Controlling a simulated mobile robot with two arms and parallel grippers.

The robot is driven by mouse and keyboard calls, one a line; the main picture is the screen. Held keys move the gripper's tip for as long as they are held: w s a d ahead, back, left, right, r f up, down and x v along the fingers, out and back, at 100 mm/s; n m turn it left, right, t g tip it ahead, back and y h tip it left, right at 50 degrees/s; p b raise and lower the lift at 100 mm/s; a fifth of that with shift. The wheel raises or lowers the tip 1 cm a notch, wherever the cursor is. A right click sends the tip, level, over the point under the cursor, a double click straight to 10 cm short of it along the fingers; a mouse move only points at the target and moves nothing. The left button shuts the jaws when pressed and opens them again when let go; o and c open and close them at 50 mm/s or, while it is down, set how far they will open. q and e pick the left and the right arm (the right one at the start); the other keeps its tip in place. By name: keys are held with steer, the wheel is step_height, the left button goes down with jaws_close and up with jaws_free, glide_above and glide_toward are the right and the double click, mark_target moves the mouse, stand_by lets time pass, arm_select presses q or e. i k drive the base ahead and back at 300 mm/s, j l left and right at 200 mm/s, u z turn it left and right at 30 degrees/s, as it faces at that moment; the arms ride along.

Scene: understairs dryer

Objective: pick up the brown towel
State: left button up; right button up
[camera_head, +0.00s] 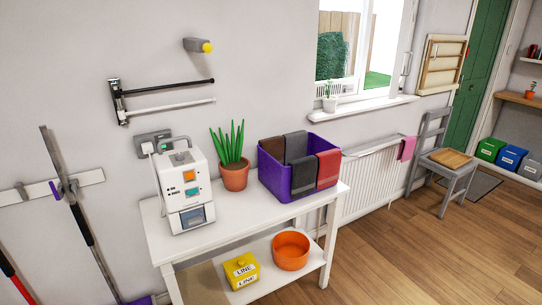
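A brown towel (272,146) hangs over the back left rim of a purple basket (270,175). The basket stands on the top of a white shelf table (240,209). A grey towel (296,146), a dark grey towel (304,178) and a red towel (328,168) also hang over the basket's rim. The grey towels are in front of and beside the brown one, and its lower part is hidden inside the basket. Neither of my grippers shows in the head view.
A white machine (183,188) and a potted plant (234,160) stand left of the basket. The lower shelf holds a yellow box (241,271) and an orange bowl (291,250). A radiator (370,178) and a grey chair (446,165) are to the right. The wooden floor (430,250) in front is clear.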

mark_target(274, 147)
steer(key=i+u, duration=0.1)
steer(key=u, duration=0.65)
steer(key=i+l+u, duration=0.15)
steer(key=l+u, duration=0.25)
steer(key=l, duration=0.15)
steer(key=i+l+u, duration=0.1)
steer(key=l+u, duration=0.3)
steer(key=l, duration=0.15)
steer(key=l+u, duration=0.35)
steer(key=l, duration=0.25)
